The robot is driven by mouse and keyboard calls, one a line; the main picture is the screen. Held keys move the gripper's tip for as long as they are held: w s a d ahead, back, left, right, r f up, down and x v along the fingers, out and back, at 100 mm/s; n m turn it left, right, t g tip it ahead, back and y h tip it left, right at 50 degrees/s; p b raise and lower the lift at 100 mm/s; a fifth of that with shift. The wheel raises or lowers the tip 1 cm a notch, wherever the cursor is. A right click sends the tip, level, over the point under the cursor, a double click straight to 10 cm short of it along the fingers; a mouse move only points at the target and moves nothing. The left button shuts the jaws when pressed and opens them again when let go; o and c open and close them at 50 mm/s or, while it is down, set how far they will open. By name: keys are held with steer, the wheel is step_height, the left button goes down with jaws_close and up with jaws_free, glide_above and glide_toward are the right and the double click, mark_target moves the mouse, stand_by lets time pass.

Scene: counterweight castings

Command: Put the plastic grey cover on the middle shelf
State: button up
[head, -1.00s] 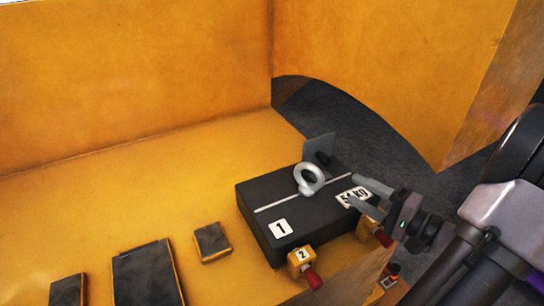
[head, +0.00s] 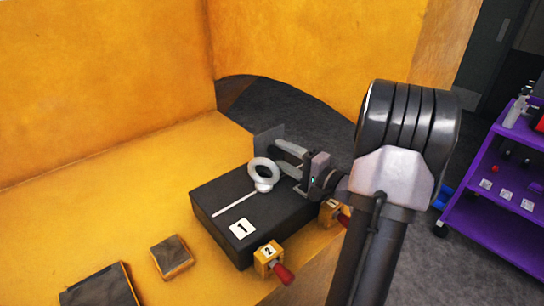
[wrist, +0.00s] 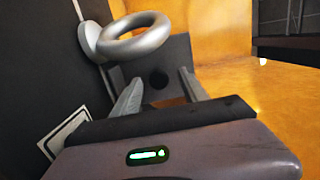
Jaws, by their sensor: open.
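A thin grey plate (head: 268,138), which looks like the grey cover, stands upright at the far end of the black casting marked 1 (head: 225,205). The purple cart (head: 463,215) at right has stacked shelves; the middle shelf (head: 520,172) holds small items.
The pale eye ring (head: 264,172) rises from the casting close to my fingers. A yellow block marked 2 with a red knob (head: 268,258) sits at the casting's front. Tall yellow walls (head: 110,75) stand behind; dark floor (head: 290,115) lies beyond the yellow deck.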

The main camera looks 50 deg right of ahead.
steer(key=shift+w+f, duration=0.1)
steer(key=shift+w, duration=0.6)
jaws_close()
